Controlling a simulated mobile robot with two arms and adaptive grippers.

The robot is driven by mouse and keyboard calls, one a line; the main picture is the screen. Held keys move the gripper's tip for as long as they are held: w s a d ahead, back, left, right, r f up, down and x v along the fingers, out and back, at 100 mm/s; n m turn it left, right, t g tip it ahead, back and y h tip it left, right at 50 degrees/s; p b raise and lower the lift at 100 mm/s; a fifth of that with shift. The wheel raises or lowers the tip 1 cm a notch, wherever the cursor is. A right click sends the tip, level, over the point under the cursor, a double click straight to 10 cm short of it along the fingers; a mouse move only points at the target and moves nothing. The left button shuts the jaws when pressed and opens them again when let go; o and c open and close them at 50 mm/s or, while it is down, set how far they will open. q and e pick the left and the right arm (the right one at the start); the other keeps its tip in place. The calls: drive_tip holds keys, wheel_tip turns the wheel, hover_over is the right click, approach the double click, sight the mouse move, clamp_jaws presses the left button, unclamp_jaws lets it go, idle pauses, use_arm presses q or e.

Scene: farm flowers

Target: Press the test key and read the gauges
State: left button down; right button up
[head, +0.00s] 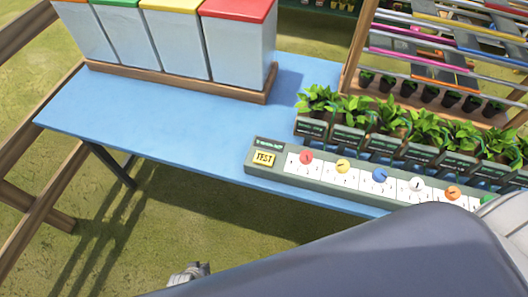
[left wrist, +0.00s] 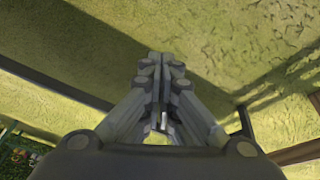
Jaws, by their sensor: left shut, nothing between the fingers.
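A long grey gauge panel (head: 345,184) lies along the front edge of the blue table. Its yellow TEST key (head: 264,158) is at the left end, clear of any gripper. A row of dials with coloured knobs follows: red (head: 306,157), yellow (head: 343,166), blue (head: 379,175), then white, orange and green, the last partly hidden by my arm. The readings are too small to tell. My left gripper (left wrist: 160,62) is shut and empty over grass in the left wrist view. Part of it (head: 190,272) shows at the bottom of the head view, below the table. My right gripper is not seen.
Several bins with coloured lids (head: 238,50) stand in a wooden tray at the back of the blue table (head: 170,118). Potted plants (head: 390,115) stand behind the panel, with a rack (head: 440,45) beyond. The table's left front is clear.

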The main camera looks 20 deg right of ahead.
use_arm(q)
drive_tip(key=w+d+r+h+p, duration=0.1)
drive_tip(key=w+d+r+p, duration=0.1)
drive_tip(key=w+d+r, duration=0.4)
drive_tip(key=w+d+r+t+h+p, duration=0.1)
drive_tip(key=w+d+r, duration=0.6)
drive_tip(key=r, duration=0.8)
drive_tip(key=w+d+r+t+h+p, duration=0.1)
drive_tip(key=w+d+r+h+p, duration=0.1)
drive_tip(key=w+d+r, duration=0.5)
wheel_tip(320, 180, up, 4)
drive_tip(key=shift+d+f+p, duration=0.15)
drive_tip(key=shift+f+p, duration=0.05)
drive_tip(key=shift+p, duration=0.35)
drive_tip(key=w+d+r+h+p, duration=0.1)
drive_tip(key=w+d+r, duration=0.1)
drive_tip(key=d+r, duration=0.5)
wheel_tip(320, 180, up, 4)
drive_tip(key=shift+w+d+f+h+p, duration=0.15)
drive_tip(key=shift+d+f+h+p, duration=0.05)
drive_tip(key=shift+d+h+p, duration=0.2)
